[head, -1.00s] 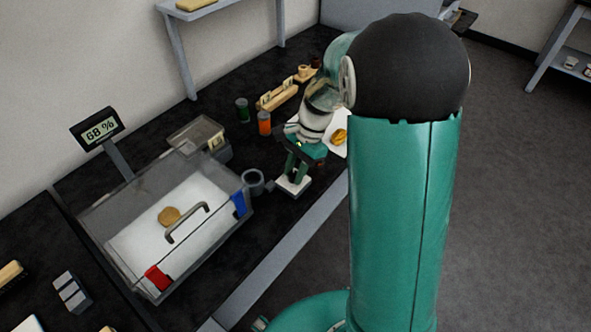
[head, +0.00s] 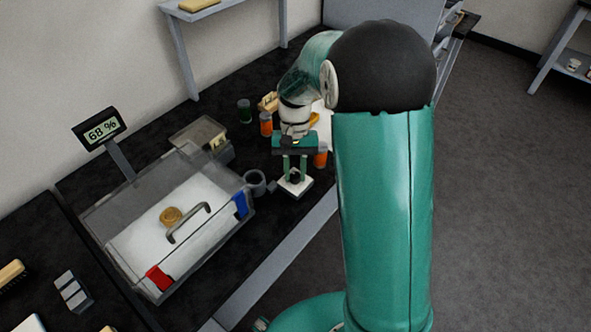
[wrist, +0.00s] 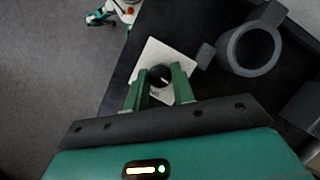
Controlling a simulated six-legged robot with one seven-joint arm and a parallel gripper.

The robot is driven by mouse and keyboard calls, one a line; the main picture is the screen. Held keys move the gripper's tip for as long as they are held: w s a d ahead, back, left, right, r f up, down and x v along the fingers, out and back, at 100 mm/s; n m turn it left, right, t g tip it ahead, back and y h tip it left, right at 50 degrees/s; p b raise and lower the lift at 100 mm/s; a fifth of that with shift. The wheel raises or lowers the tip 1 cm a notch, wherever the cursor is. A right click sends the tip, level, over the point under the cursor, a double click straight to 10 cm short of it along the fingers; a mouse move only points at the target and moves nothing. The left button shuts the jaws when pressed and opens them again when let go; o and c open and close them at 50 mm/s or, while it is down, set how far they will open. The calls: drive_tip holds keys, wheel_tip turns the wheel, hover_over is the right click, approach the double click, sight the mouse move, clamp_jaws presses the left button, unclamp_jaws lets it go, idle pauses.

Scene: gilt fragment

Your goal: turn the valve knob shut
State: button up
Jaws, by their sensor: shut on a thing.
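The valve knob (wrist: 160,76) is small, round and black with a pale mark. It stands on a white square plate (wrist: 155,58), which also shows in the head view (head: 297,189) near the bench's front edge. My gripper (wrist: 160,73) points down at the plate, one green finger on each side of the knob, shut on it. In the head view my gripper (head: 295,174) stands upright over the plate, and its fingers partly hide the knob.
A grey ring-shaped holder (head: 254,183) sits close left of the plate. A clear-walled box (head: 110,243) with a gold fragment (head: 171,216) stands further left; a display (head: 99,130) reads 68 %. Orange jars (head: 265,124) (head: 320,157) and a green jar (head: 244,111) stand near my arm.

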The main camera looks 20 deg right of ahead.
drive_tip(key=shift+n, duration=0.6)
drive_tip(key=o, duration=1)
drive_tip(key=a+v, duration=0.1)
drive_tip(key=v, duration=1.2)
drive_tip(key=shift+w+d+r, duration=0.25)
drive_tip(key=shift+d+r, duration=0.05)
drive_tip(key=shift+r, duration=0.05)
